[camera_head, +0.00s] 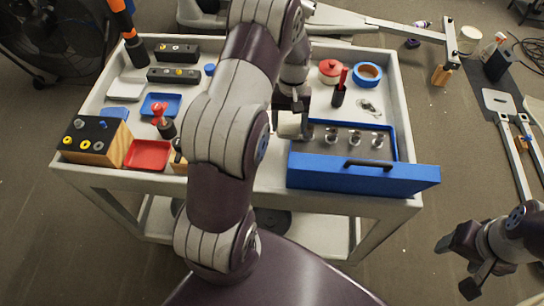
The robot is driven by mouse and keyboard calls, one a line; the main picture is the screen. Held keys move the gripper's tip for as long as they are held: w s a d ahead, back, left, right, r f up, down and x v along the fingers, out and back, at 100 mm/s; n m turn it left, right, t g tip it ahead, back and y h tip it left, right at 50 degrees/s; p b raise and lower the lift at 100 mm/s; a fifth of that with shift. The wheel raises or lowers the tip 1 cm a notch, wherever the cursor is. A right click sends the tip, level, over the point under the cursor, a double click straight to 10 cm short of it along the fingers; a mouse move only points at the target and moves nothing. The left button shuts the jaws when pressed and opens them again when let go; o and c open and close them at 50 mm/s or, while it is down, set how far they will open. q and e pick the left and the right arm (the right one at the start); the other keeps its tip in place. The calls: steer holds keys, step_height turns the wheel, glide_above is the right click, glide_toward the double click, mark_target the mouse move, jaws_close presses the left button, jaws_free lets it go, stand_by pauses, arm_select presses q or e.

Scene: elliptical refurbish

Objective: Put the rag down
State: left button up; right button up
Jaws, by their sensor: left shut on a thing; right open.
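My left arm reaches across the middle of the cart. My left gripper (291,106) points down, shut on a small pale rag (289,124) just left of the blue drawer box. The rag hangs at the fingertips, partly hidden by the gripper and arm. I cannot tell whether it touches the cart top. My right gripper (462,262) is open and empty, off the cart at the lower right, above the floor.
The white cart (322,109) carries a blue drawer box (345,171) with several metal parts, a red pot (332,70), a blue tape roll (367,74), a red tray (148,154), a blue tray (161,104) and a wooden block (91,141). A fan (55,38) stands at upper left.

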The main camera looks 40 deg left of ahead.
arm_select(q)
glide_above(269, 162)
steer(key=w, duration=0.1)
steer(key=f, duration=0.3)
steer(key=shift+w+a+f+p, duration=0.1)
steer(key=shift+w+a+p, duration=0.05)
steer(key=shift+a+p, duration=0.25)
steer(key=x, duration=0.3)
steer(key=shift+w+f, duration=0.25)
steer(key=shift+f, duration=0.25)
steer(key=shift+a+f, duration=0.15)
steer(key=shift+f, duration=0.05)
arm_select(e)
step_height(269, 162, up, 2)
steer(key=shift+r, duration=0.1)
arm_select(q)
steer(key=shift+s+f, duration=0.1)
steer(key=shift+f, duration=0.2)
steer(key=o, duration=1)
steer(key=shift+s, duration=0.1)
arm_select(e)
steer(key=shift+s+f, duration=0.15)
steer(key=shift+f, duration=0.05)
arm_select(q)
steer(key=shift+s+f, duration=0.1)
